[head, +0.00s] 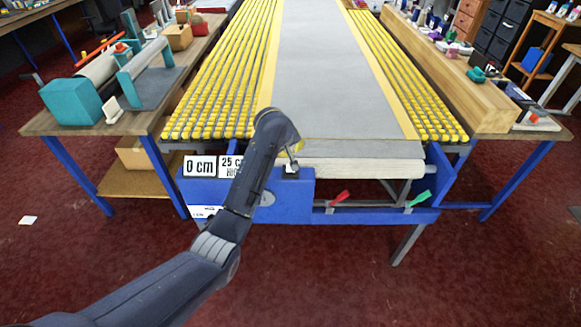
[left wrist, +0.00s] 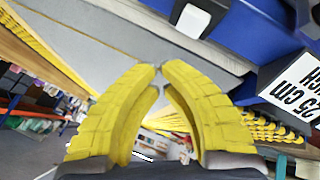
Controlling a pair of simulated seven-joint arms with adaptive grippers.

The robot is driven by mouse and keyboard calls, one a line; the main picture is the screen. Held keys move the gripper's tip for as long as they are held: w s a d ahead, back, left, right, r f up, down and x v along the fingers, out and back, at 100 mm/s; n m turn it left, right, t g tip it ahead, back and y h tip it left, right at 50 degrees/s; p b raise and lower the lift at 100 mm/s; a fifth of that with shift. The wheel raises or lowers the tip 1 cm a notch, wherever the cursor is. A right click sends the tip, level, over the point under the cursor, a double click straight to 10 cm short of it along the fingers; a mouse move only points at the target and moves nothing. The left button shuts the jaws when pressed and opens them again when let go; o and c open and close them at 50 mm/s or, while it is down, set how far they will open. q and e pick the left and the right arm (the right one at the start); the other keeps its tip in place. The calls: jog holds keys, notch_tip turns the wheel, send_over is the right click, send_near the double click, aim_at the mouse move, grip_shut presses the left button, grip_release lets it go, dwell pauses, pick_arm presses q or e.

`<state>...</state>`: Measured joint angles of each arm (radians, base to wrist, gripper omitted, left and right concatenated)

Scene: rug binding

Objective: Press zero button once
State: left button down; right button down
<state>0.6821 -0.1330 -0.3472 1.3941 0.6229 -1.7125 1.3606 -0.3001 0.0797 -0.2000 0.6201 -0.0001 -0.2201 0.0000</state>
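A blue control box (head: 296,204) is fixed at the front left of the long machine. White signs stand at its upper left: one reads "0 cm" (head: 198,167), and one reading "25 cm HIGH" (head: 230,167) is partly behind my arm. In the left wrist view the "25 cm" sign (left wrist: 295,88) is at the right. A white square, button-like piece (left wrist: 193,20) sits on blue at the top there; I cannot read any label on it. My left gripper (left wrist: 160,70) has yellow fingers with tips together, nothing between them. It is above the box, partly hidden by its wrist. My right gripper is out of view.
The machine's grey belt (head: 322,70) runs away between yellow roller strips. Red (head: 340,197) and green (head: 419,198) handles are at its front. A side table with a teal roller device (head: 72,101) stands left; a wooden beam (head: 455,80) lies right.

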pick_arm(q)
jog(key=shift+r, duration=0.65)
dwell(0.3)
